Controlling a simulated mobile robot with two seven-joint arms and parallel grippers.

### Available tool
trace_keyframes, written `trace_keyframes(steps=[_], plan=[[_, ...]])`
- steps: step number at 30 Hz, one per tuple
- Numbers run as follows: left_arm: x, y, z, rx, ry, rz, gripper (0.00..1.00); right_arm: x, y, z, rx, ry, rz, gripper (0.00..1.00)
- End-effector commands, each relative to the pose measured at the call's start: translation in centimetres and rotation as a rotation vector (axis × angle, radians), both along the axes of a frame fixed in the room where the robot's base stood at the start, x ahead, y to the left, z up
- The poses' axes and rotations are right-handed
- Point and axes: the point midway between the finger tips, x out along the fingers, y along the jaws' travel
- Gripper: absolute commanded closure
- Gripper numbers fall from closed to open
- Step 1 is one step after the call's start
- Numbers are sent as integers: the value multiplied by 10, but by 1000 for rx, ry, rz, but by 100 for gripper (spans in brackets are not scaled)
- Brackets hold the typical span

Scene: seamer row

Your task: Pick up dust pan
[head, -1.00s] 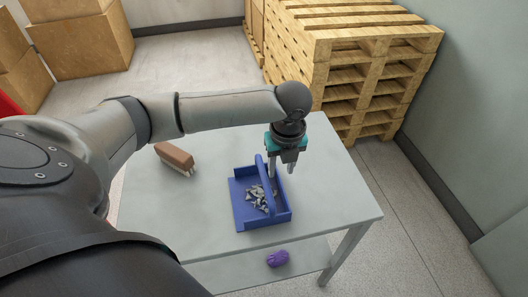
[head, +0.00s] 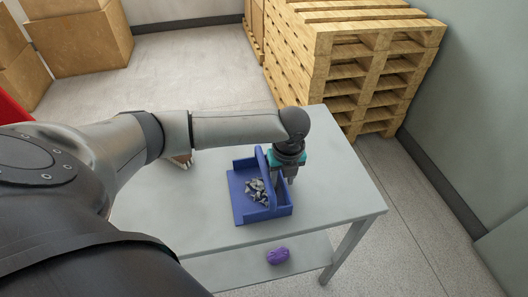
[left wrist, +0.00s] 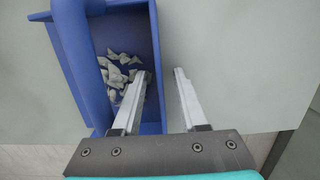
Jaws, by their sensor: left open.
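The blue dust pan (head: 238,211) lies on the grey table with grey scraps (head: 256,190) in it and a raised blue bar-like handle (head: 268,178) across it. My left gripper (head: 285,182) points down at the pan's right side, its jaws open and empty. In the left wrist view, the dust pan (left wrist: 151,50) shows its side wall between the two fingers of my left gripper (left wrist: 162,72). One finger is over the inside, the other outside. The handle (left wrist: 82,50) is left of both fingers. Whether a finger touches the wall, I cannot tell. My right gripper is not in view.
A brush (head: 184,160) on the table (head: 335,190) is mostly hidden behind my left arm. A purple object (head: 277,256) lies on the lower shelf (head: 240,270). Stacked pallets (head: 350,70) stand behind the table, cardboard boxes (head: 80,45) at the back left. The table's right part is clear.

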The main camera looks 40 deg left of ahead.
Motion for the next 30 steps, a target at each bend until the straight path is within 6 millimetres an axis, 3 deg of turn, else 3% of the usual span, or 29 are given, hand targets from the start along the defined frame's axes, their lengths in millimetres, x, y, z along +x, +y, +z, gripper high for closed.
trace_keyframes(steps=[2,12,30], plan=[[0,0,0,0,0,0,63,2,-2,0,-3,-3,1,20],[0,0,0,-1,1,0,100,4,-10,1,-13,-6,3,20],[0,0,1,0,0,0,100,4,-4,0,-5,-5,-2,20]])
